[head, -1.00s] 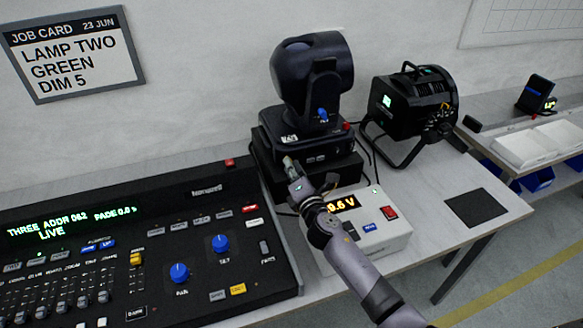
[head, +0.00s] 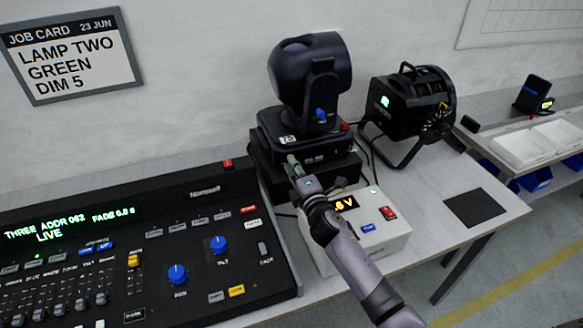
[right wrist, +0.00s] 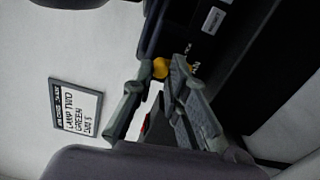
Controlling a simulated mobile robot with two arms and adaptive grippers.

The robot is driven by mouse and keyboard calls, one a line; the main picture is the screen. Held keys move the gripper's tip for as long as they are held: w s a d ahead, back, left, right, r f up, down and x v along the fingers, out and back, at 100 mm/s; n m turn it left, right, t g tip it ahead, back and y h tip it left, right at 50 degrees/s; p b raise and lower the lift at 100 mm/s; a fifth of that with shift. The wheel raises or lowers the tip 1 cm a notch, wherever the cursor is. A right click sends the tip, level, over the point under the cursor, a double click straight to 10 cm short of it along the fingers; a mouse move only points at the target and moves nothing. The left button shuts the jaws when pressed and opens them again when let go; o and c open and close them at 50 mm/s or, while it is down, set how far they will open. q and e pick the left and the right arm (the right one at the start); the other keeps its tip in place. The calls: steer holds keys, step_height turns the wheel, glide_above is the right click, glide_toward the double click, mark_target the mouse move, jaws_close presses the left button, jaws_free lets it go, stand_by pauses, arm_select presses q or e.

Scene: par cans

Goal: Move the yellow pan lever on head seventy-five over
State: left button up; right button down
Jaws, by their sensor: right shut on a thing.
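Head seventy-five (head: 310,75) is a black moving-head lamp with a small white number label on its base (head: 288,139); it stands on a black box at the back of the bench. A blue lever (head: 320,115) shows on its yoke. My right gripper (head: 292,160) is at the front left of the base. In the right wrist view, the yellow pan lever (right wrist: 160,69) sits between the fingertips of my right gripper (right wrist: 163,72), which are shut on it. In the head view the yellow lever is hidden by the gripper. My left gripper is not in view.
A white supply box (head: 385,235) with a lit readout stands under my right forearm. A lighting console (head: 205,190) fills the left. Another black lamp (head: 408,105) stands right of the head. The job card (head: 70,55) hangs on the wall. The bench near the dark mat (head: 477,208) is clear.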

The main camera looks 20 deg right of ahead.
steer(key=shift+d+f+m, duration=0.1)
steer(key=shift+d+m, duration=0.25)
steer(key=shift+m, duration=0.9)
steer(key=shift+d+f+m, duration=0.1)
steer(key=shift+d+m, duration=0.2)
steer(key=shift+m, duration=0.9)
steer(key=shift+d+m, duration=0.35)
steer(key=shift+m, duration=0.9)
steer(key=c, duration=1.6)
jaws_free()
steer(key=s, duration=1.2)
steer(key=shift+d, duration=0.25)
